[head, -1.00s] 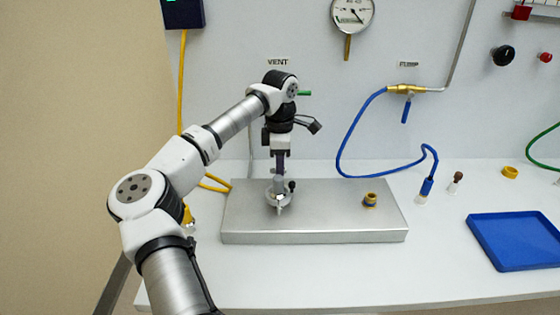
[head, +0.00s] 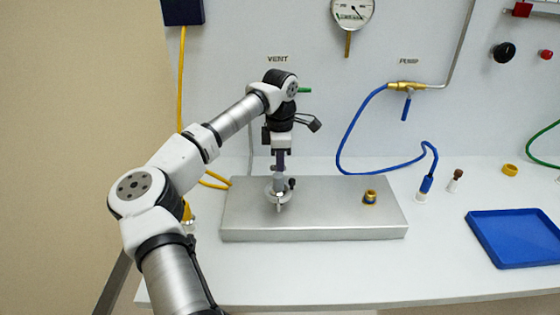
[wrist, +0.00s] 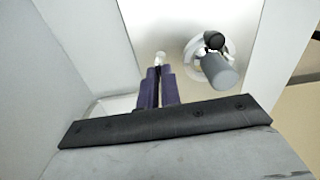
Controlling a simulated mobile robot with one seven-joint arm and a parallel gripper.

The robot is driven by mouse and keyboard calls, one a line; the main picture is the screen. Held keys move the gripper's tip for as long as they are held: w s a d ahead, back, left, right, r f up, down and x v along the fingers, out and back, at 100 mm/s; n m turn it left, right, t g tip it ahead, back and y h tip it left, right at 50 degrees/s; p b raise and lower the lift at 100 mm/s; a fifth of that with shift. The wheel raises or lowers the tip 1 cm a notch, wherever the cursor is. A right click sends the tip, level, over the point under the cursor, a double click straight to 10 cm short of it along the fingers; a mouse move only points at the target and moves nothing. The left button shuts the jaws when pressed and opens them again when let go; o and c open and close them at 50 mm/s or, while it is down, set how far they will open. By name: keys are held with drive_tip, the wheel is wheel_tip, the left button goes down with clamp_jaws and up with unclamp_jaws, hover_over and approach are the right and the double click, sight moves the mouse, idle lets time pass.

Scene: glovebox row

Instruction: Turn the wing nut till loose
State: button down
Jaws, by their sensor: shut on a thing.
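My gripper (wrist: 158,86) points down over the metal plate, its two purple fingers close together on a small pale piece at their tips, which I take to be the wing nut (wrist: 160,58). Its wings cannot be made out. In the head view my gripper (head: 279,166) is behind and above a grey upright cylinder (head: 279,182), which hides the fingertips and the nut. The cylinder (wrist: 219,72) stands to the right of the fingers in the wrist view, with a black ball (wrist: 213,40) and a pale round flange (wrist: 193,50) beside it.
The metal plate (head: 330,218) lies on the white bench and carries a brass-coloured fitting (head: 370,197) at its right. A blue hose (head: 348,130), small bottles and a blue tray (head: 520,240) are further right. The wall (head: 230,100) is behind.

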drive_tip(key=n+b, duration=0.1)
drive_tip(key=n, duration=0.3)
drive_tip(key=shift+w, duration=0.1)
drive_tip(key=n+b, duration=0.1)
drive_tip(key=n, duration=0.4)
drive_tip(key=shift+a, duration=0.1)
drive_tip(key=n+b, duration=0.1)
drive_tip(key=n, duration=0.3)
drive_tip(key=shift+w+a, duration=0.1)
drive_tip(key=n+b, duration=0.1)
drive_tip(key=n, duration=0.4)
drive_tip(key=shift+a, duration=0.1)
drive_tip(key=n+b, duration=0.1)
drive_tip(key=n, duration=0.3)
drive_tip(key=shift+n, duration=0.3)
drive_tip(key=n+b, duration=0.1)
drive_tip(key=n, duration=0.3)
drive_tip(key=shift+a, duration=0.15)
drive_tip(key=n+b, duration=0.1)
drive_tip(key=n, duration=0.4)
drive_tip(key=shift+s+n+b, duration=0.2)
drive_tip(key=shift+n+b, duration=0.5)
drive_tip(key=shift+n, duration=1.2)
